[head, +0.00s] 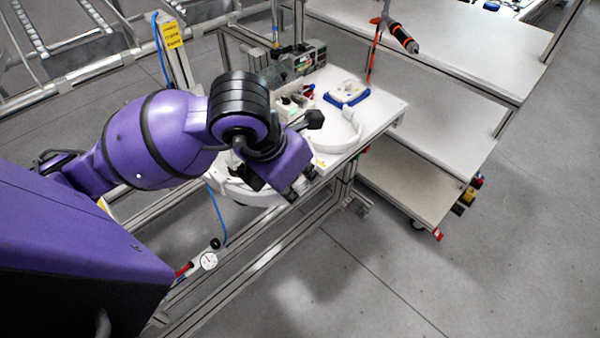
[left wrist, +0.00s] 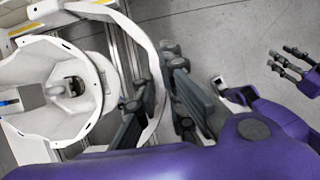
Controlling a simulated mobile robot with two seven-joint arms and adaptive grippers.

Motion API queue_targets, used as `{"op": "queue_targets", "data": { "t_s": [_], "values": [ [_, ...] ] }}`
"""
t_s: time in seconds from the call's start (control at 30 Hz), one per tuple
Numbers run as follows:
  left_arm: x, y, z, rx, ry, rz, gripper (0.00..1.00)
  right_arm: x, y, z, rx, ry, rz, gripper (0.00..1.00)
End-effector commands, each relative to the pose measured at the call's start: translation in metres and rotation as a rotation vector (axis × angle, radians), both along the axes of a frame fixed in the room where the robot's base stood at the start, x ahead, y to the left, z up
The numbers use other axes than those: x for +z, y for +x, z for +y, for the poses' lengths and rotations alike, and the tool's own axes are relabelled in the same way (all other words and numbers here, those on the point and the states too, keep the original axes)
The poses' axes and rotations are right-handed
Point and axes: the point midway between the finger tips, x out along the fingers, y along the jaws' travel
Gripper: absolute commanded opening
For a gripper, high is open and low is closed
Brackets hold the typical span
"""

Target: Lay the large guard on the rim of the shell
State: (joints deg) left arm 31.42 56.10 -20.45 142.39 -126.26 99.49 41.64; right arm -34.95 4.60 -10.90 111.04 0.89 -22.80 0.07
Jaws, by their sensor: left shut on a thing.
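The large guard (left wrist: 142,42) is a thin white curved band in the left wrist view. My left gripper (left wrist: 154,78) is shut on it, with a dark finger on each side of the band. The white shell (left wrist: 45,126) lies open to the left of the fingers, its rim and inside showing. The guard curves beside the shell; I cannot tell whether they touch. In the head view, my left gripper (head: 299,184) points down by the near table edge, and white curved parts show beneath it, partly hidden by my arm. My right gripper (left wrist: 290,66) hangs apart at the right, fingers spread.
The white table (head: 385,103) holds a white curved band (head: 345,142), a blue-edged tray (head: 348,95) and small boxes at the back. A screwdriver (head: 403,38) hangs above. A lower shelf (head: 410,187) stands to the right. Open floor lies in front.

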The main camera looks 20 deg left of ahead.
Motion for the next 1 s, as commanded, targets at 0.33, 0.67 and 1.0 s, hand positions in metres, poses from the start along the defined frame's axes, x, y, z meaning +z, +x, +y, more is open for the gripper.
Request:
{"op": "queue_targets", "data": {
  "t_s": [0.33,0.67,1.0],
  "values": [
    [-0.001,0.004,0.008,0.008,0.002,-0.01,0.0,-0.001,-0.001,-0.006,0.014,-0.014,0.001,0.4],
    [-0.006,0.018,0.043,0.008,0.002,-0.009,0.0,-0.007,0.001,-0.004,0.012,-0.012,0.001,0.4],
    [-0.009,0.034,0.081,0.008,0.002,-0.01,0.0,-0.011,-0.003,-0.004,0.001,-0.011,0.007,0.4]
  ]
}}
